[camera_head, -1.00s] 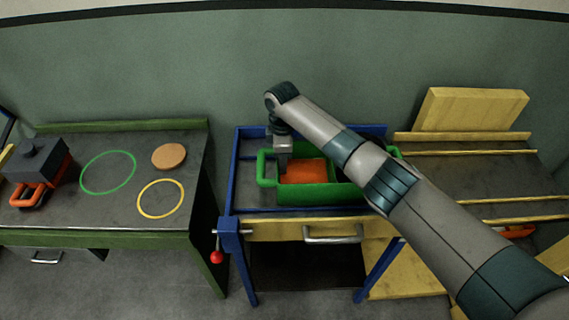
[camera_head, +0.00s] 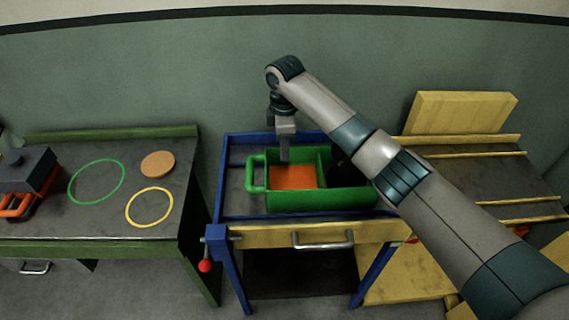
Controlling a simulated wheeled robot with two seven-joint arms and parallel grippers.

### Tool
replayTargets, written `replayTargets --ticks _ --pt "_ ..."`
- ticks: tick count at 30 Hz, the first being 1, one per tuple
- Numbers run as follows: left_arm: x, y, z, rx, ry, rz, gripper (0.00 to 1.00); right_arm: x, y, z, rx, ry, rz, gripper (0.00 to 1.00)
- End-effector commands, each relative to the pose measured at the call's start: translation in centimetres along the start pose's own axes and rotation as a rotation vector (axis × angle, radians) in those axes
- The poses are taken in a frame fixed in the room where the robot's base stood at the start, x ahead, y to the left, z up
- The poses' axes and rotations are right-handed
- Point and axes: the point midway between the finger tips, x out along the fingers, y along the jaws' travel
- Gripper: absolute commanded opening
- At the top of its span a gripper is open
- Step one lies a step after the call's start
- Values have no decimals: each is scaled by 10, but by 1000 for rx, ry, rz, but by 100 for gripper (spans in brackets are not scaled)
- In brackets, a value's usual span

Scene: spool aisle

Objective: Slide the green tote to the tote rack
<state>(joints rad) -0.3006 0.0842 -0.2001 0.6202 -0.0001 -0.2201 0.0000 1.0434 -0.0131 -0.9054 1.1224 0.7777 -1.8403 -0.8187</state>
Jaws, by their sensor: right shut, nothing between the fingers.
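The green tote (camera_head: 310,200) sits on a blue-framed table in the middle of the head view. It has a divider, a loop handle on its left end and an orange block (camera_head: 293,177) in its left compartment. My right gripper (camera_head: 284,157) points down over the left compartment, shut and empty, with its tips close above the block; I cannot tell if they touch it. My left gripper is not in view.
The blue-framed table (camera_head: 238,190) has raised edges and a red-knobbed lever (camera_head: 205,266) at its front left. The green-edged bench (camera_head: 80,222) on the left carries a dark and orange device (camera_head: 27,180) and a tan disc (camera_head: 158,164). A yellow board (camera_head: 460,120) stands behind the right table.

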Motion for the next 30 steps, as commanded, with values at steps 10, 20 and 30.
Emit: replayTargets --ticks 10,20,30 --pt "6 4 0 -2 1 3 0 -18 0 0 1 0 -1 0" --pt "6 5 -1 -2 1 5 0 -18 0 0 1 0 -1 0" --pt "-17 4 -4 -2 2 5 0 -40 0 0 1 0 0 0"
